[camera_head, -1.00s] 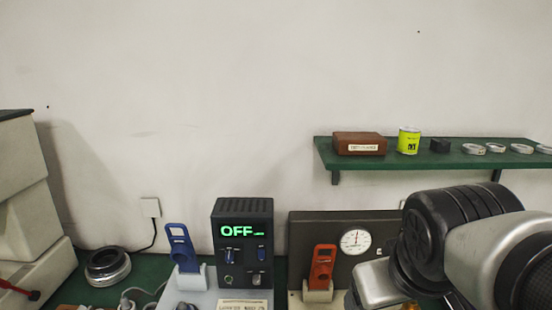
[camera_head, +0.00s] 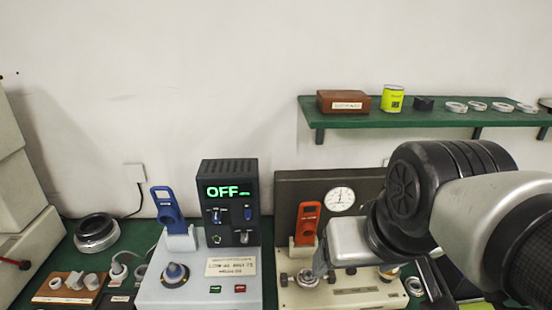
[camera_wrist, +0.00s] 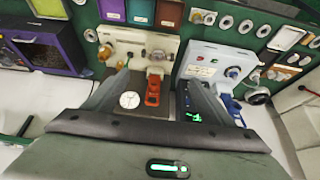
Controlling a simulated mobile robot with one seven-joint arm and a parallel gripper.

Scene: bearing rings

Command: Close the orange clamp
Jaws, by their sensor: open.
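The orange clamp (camera_head: 306,222) stands upright on the beige fixture (camera_head: 343,289), left of the round dial gauge (camera_head: 340,199). The clamp also shows in the wrist view (camera_wrist: 153,91), between the two spread fingers of my gripper (camera_wrist: 161,77). The fingers are open with nothing held between them, and the clamp appears beyond them. In the head view my arm hangs at the right, and its end (camera_head: 322,262) is just right of the clamp, partly covering the fixture.
A blue clamp (camera_head: 168,208) stands on the grey-blue unit (camera_head: 195,285) at left, beside a black control box (camera_head: 230,200) reading OFF. A green shelf (camera_head: 430,117) with a brown box, a yellow can and rings is on the wall. A large ring (camera_head: 97,232) lies at far left.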

